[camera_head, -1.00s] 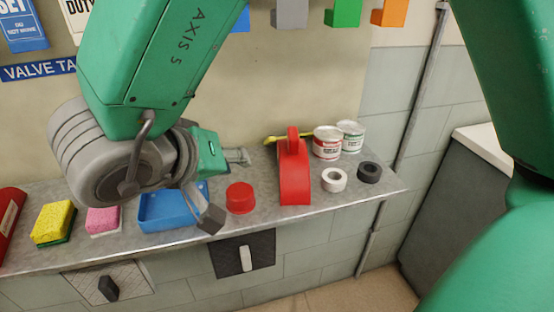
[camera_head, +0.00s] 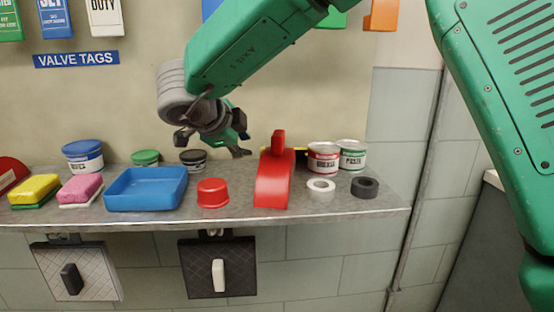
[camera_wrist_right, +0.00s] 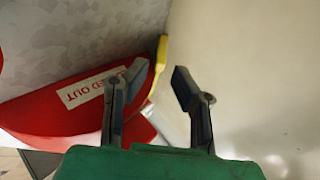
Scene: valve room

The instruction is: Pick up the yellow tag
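A thin yellow piece, likely the yellow tag (camera_head: 299,150), lies at the back of the shelf and is mostly hidden behind a red upright block (camera_head: 272,182). It also shows as a narrow yellow strip in the right wrist view (camera_wrist_right: 162,52), beyond my fingertips and beside the red block (camera_wrist_right: 60,108), which bears a white label. My right gripper (camera_head: 212,146) is above the back of the shelf, left of the red block. In the right wrist view my right gripper (camera_wrist_right: 160,82) is open, with nothing between its fingers. My left gripper is not in view.
On the metal shelf (camera_head: 340,210) stand a blue tray (camera_head: 146,190), a red cap (camera_head: 212,193), white tape (camera_head: 321,185), black tape (camera_head: 365,188), sponges and several cans, including a red-and-white can (camera_head: 323,158). A blue sign (camera_head: 76,59) is on the wall behind.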

